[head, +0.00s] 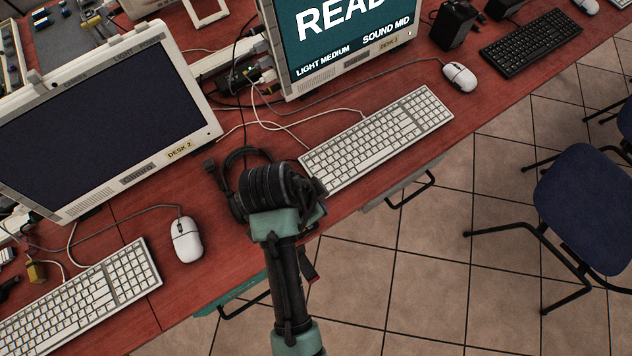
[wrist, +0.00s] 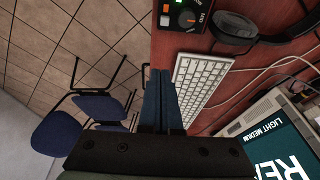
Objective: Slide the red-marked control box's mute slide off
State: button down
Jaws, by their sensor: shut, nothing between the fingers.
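A dark control box (wrist: 183,22) is at the top of the wrist view, cut off by the frame edge, close to the desk's edge.
A black headset (head: 235,180) lies beside my wrist. A white keyboard (head: 378,137) is to the right, with loose cables behind it. Two monitors, one dark (head: 105,125) and one lit (head: 335,30), stand at the back. A white mouse (head: 187,240) is left. Blue chairs (head: 590,205) stand on the tiled floor.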

jog(key=x, duration=0.8)
jog(key=shift+w+f, duration=0.1)
jog(key=shift+f, duration=0.1)
jog(key=shift+a+f, duration=0.2)
jog(key=shift+a, duration=0.1)
jog(key=shift+s+a+p, duration=0.4)
jog(key=shift+s+a, duration=0.7)
jog(key=shift+a, duration=0.15)
jog(key=shift+s+a+p, duration=0.55)
jog(key=shift+s+a, duration=0.1)
jog(key=shift+a, duration=0.3)
